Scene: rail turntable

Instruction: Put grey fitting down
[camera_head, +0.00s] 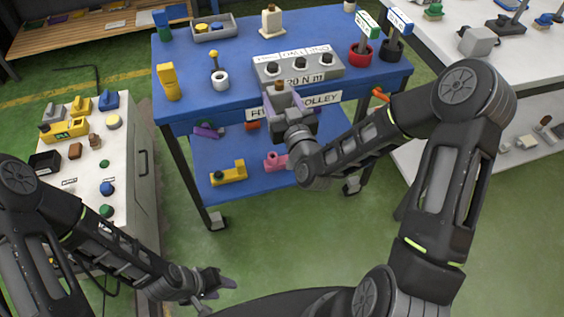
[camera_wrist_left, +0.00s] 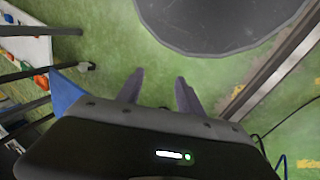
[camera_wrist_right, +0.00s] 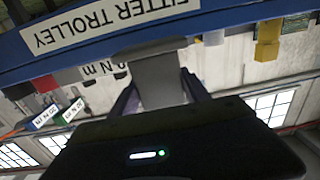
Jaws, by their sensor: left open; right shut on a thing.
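The grey fitting (camera_wrist_right: 158,78) is a plain grey block between the two fingers of my right gripper (camera_wrist_right: 160,92) in the right wrist view. In the head view my right gripper (camera_head: 283,97) is at the front edge of the blue trolley top (camera_head: 235,92), just in front of the grey torque block marked 20 N m (camera_head: 316,77). Whether the fitting touches the trolley is hard to tell. My left gripper (camera_head: 226,286) is open and empty, low over the green floor. Its two parted fingers show in the left wrist view (camera_wrist_left: 158,88).
The trolley top also holds a yellow piece (camera_head: 169,82), a white ring with a peg (camera_head: 220,79), a grey tray (camera_head: 213,29) and red (camera_head: 361,54) and black (camera_head: 391,51) signed holders. A cluttered white cabinet (camera_head: 85,170) stands left. A white bench (camera_head: 460,45) stands right.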

